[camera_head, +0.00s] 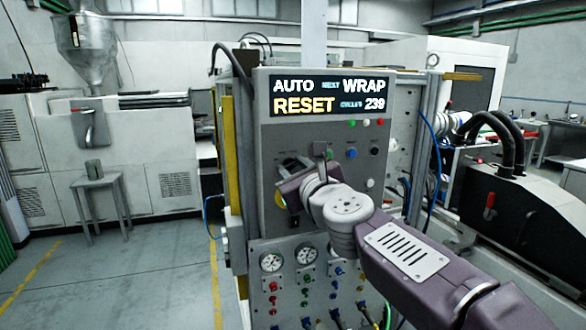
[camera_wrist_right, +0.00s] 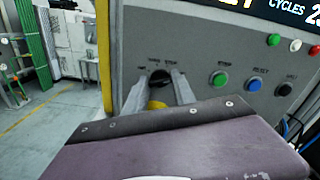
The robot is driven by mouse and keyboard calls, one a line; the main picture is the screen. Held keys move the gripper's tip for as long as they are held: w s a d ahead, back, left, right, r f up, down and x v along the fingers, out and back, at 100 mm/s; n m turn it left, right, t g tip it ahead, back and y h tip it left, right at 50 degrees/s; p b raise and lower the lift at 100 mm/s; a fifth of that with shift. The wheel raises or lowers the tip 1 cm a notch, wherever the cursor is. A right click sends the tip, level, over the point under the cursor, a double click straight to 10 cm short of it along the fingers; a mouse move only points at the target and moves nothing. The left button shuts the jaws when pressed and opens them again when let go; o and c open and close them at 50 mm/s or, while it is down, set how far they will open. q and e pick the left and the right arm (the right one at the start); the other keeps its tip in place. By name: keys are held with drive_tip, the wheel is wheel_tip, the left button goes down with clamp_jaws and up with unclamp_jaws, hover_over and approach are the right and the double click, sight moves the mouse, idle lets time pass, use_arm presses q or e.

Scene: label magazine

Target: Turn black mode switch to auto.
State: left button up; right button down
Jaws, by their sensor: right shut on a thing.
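The black mode switch (camera_wrist_right: 159,77) sits on the grey control panel (camera_head: 282,135), with small position labels around it that are too small to read surely. My right gripper (camera_wrist_right: 156,78) has a finger on each side of the switch and is shut on its knob. In the head view my right gripper (camera_head: 304,163) reaches the panel's left part and hides most of the switch. The display (camera_head: 328,96) above reads AUTO, WRAP, RESET and 239. My left gripper is in neither view.
Right of the switch are a green button (camera_wrist_right: 219,79), a blue button (camera_wrist_right: 254,84) and a black knob (camera_wrist_right: 284,90). A yellow part (camera_wrist_right: 156,105) shows just below the switch. Gauges (camera_head: 271,261) and valves lie lower. The floor at left is open, with a stool (camera_head: 97,182).

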drive_tip(key=shift+f, duration=0.15)
drive_tip(key=c, duration=1)
unclamp_jaws()
drive_tip(key=shift+c, duration=0.2)
drive_tip(key=v, duration=0.9)
